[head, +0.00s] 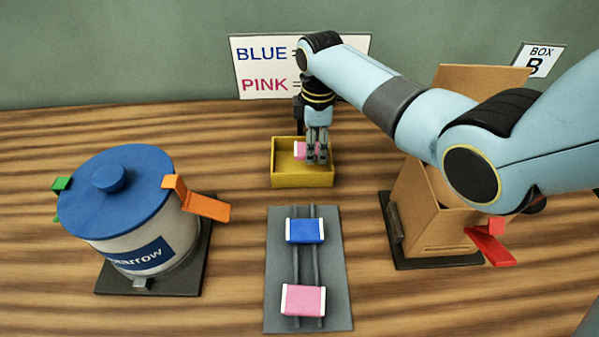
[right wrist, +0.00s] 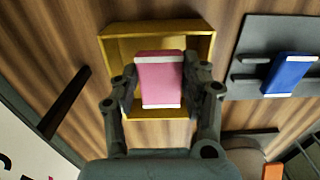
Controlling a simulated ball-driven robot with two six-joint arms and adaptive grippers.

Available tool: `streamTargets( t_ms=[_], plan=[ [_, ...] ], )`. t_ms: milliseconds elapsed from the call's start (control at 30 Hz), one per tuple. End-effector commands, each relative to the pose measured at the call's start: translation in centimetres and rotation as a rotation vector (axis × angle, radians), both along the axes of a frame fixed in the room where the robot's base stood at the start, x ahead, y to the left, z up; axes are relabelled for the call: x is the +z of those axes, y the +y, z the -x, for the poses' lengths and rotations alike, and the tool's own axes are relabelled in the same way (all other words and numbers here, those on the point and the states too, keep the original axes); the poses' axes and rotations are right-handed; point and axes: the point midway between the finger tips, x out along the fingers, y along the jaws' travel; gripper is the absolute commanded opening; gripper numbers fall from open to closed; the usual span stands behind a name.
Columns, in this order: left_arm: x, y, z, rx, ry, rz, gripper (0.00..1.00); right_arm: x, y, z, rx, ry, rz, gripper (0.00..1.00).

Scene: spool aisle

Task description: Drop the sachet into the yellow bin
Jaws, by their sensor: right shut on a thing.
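My right gripper (head: 317,155) is shut on a pink sachet (head: 299,149) with white ends. It holds the sachet over the yellow bin (head: 302,181), an open box at the back middle of the table. In the right wrist view the pink sachet (right wrist: 160,80) sits between the two fingers, with the yellow bin (right wrist: 196,42) behind it. I cannot tell whether the sachet is above the rim or partly inside. My left gripper is not in view.
A grey rack (head: 340,275) holds a blue sachet (head: 305,230) and another pink sachet (head: 303,300). A blue-lidded pot (head: 137,225) stands left, a cardboard box (head: 428,220) right. A sign (head: 262,75) reading BLUE and PINK is behind my arm.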

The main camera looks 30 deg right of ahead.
Motion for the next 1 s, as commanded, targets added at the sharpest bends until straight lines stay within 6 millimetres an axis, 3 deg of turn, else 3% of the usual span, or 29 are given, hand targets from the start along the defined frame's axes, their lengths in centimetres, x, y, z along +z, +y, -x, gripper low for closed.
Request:
streamTargets(
  t_ms=[267, 300, 467, 767, 867, 1000],
  plan=[
    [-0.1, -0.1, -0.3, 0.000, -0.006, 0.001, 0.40, -0.1, 0.0, 0.0, 0.000, -0.001, 0.001, 0.18],
    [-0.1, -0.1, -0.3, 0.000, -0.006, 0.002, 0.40, -0.1, 0.0, 0.0, 0.000, -0.001, 0.001, 0.50],
    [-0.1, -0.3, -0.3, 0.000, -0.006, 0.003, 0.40, -0.1, 0.0, 0.0, 0.000, -0.001, 0.001, 0.71],
    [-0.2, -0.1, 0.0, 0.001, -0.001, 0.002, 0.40, 0.0, 0.0, 0.0, 0.000, -0.001, 0.001, 0.72],
    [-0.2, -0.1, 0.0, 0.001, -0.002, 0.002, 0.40, 0.9, 0.0, -0.1, 0.000, -0.003, 0.001, 0.72],
    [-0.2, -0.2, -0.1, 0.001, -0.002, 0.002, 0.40, 3.6, -0.1, -0.1, 0.000, -0.006, 0.001, 0.72]
  ],
)
